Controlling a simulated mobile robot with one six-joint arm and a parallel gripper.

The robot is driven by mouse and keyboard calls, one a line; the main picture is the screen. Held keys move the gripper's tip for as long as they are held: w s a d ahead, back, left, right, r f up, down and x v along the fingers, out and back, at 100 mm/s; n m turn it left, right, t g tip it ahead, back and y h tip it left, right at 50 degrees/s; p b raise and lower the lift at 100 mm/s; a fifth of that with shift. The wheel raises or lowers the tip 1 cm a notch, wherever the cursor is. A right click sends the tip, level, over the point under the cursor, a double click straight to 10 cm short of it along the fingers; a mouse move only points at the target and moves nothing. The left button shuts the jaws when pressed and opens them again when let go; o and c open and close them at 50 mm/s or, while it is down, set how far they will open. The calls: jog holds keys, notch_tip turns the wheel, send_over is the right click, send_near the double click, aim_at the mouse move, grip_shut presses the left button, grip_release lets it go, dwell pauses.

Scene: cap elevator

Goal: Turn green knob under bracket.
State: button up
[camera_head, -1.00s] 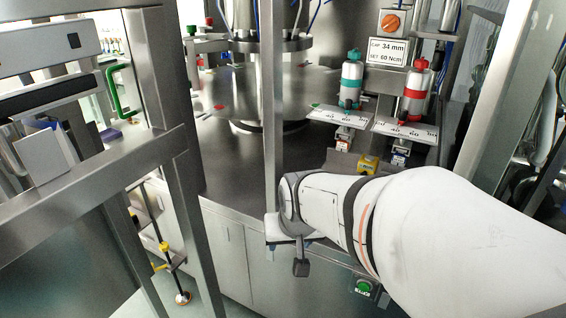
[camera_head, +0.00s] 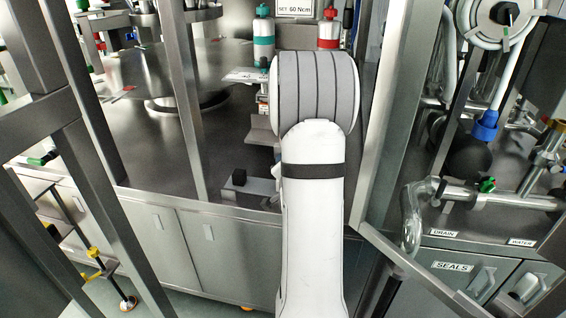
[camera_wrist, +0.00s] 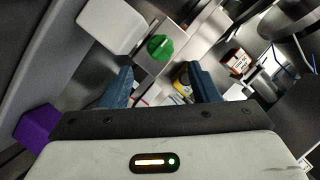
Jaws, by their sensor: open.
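A round green knob (camera_wrist: 160,47) with a pale line across its face shows in the wrist view, on a grey metal plate. My gripper (camera_wrist: 163,78) is open, with one blue finger to each side. The knob lies ahead of the fingertips, near the middle of the gap, and nothing is between the fingers' pads. In the head view my arm hides the gripper and that knob. I cannot tell which part is the bracket.
A pale block (camera_wrist: 112,25) is left of the knob and a yellow part (camera_wrist: 183,85) is by the right finger. In the head view, a teal dispenser (camera_head: 263,40) and a red one (camera_head: 329,32) stand beyond my arm. A metal post (camera_head: 185,100) rises to its left.

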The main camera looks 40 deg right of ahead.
jog(key=x, duration=0.6)
jog(key=shift+w+d, duration=0.1)
jog(key=shift+w, duration=0.1)
